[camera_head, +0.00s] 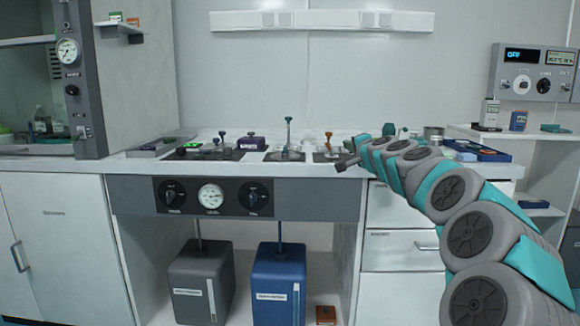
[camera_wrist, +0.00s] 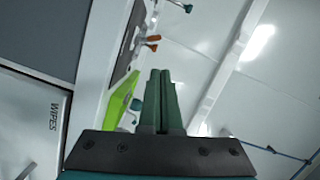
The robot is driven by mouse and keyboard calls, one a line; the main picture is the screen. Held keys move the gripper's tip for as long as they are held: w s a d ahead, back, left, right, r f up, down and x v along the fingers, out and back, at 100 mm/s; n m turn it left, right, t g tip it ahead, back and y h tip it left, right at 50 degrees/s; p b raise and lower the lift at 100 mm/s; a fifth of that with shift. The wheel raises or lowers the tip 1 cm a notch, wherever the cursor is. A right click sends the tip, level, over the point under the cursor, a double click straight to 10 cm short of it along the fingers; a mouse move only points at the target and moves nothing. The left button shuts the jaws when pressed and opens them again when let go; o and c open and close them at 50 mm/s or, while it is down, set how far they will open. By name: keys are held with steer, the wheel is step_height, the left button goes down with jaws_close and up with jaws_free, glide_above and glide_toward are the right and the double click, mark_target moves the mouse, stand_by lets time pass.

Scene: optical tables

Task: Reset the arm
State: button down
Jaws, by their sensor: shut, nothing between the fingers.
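My arm (camera_head: 455,200) reaches in from the lower right in the head view and bends toward the bench (camera_head: 130,165). My gripper (camera_head: 345,165) is at its far end, small and dark, near the bench's front edge. In the wrist view my gripper (camera_wrist: 161,75) shows two green fingers pressed together, with nothing between them.
Small optical mounts and a tall teal-topped post (camera_head: 289,132) stand on the bench behind my gripper. A blue tray (camera_head: 478,150) lies to the right. Grey (camera_head: 202,285) and blue (camera_head: 278,285) canisters stand below.

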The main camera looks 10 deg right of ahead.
steer(key=s+a+f+n+g+y, duration=0.2)
steer(key=s+a+n, duration=0.1)
steer(key=a, duration=0.4)
steer(key=s+a+f+n+g+y, duration=0.1)
steer(key=s+a+f+n+y, duration=0.2)
steer(key=a, duration=0.5)
steer(key=s+a+f+n+g+y, duration=0.1)
steer(key=s+a+f+n+g, duration=0.1)
steer(key=s+a, duration=0.35)
steer(key=s+a+f+n+g, duration=0.3)
steer(key=s+a+f, duration=0.2)
steer(key=s+a, duration=0.2)
steer(key=s+a+f+n+g+h, duration=0.1)
steer(key=s+f+n+g, duration=0.15)
steer(key=s+f, duration=0.6)
steer(key=s+a+f+n+g+h, duration=0.1)
steer(key=s+f+g, duration=0.3)
steer(key=s, duration=0.7)
steer(key=s+d+f+g+h, duration=0.1)
steer(key=s+d+f, duration=0.3)
steer(key=s, duration=0.6)
steer(key=s+d+f+g+h, duration=0.2)
steer(key=s+d+f+g, duration=0.1)
steer(key=s, duration=0.7)
step_height(320, 180, down, 2)
steer(key=shift+s+d+f+n, duration=0.1)
steer(key=shift+s+d+n, duration=0.1)
steer(key=shift+d+n, duration=0.25)
